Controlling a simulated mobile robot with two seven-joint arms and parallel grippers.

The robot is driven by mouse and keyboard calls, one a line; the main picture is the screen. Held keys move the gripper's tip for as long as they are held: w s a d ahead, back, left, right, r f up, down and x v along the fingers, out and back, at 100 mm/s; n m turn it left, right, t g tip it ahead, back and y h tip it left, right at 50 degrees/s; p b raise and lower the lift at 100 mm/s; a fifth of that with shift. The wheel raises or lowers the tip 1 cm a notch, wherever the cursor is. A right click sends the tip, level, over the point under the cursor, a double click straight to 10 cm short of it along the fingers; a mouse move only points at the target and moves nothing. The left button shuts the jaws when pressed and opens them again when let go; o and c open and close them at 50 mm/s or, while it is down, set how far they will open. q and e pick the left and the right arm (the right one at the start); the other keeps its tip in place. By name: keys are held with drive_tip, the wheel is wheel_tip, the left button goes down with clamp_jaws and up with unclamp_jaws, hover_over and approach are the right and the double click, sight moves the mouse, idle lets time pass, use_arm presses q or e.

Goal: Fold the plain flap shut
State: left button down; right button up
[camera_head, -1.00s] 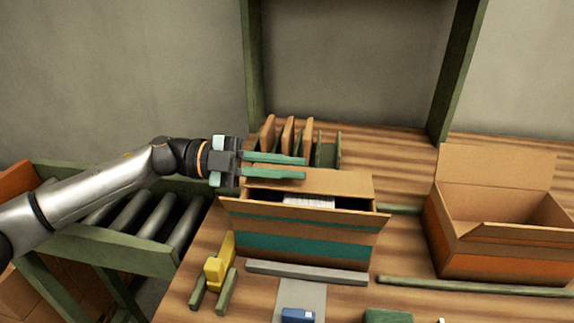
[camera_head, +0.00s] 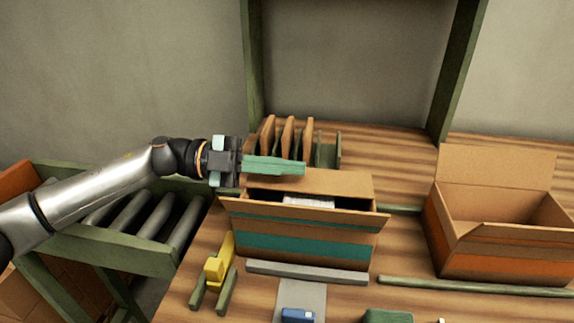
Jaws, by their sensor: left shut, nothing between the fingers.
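A cardboard box with a teal band (camera_head: 305,246) stands on the wooden table in the middle. Its back flap (camera_head: 340,183) is plain and stands up at the rear. Its front flap (camera_head: 300,219) is folded outward and slopes down at the front. White contents (camera_head: 308,201) show through the opening. My left gripper (camera_head: 300,168) comes in from the left, with its teal fingers closed together and empty. The fingers are at the upper left edge of the back flap; I cannot tell whether they touch it. My right gripper is not in view.
An open box with an orange band (camera_head: 480,258) stands at the right. Upright brown panels (camera_head: 287,137) stand in a rack behind the teal-banded box. A yellow tool (camera_head: 219,260) and a blue item (camera_head: 298,315) lie in front. A roller conveyor (camera_head: 120,250) is at the left.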

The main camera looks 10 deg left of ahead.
use_arm(q)
drive_tip(key=c, duration=1.6)
unclamp_jaws()
drive_tip(key=c, duration=1)
unclamp_jaws()
drive_tip(key=shift+c, duration=0.2)
drive_tip(key=a, duration=1.2)
drive_tip(key=shift+a, duration=0.3)
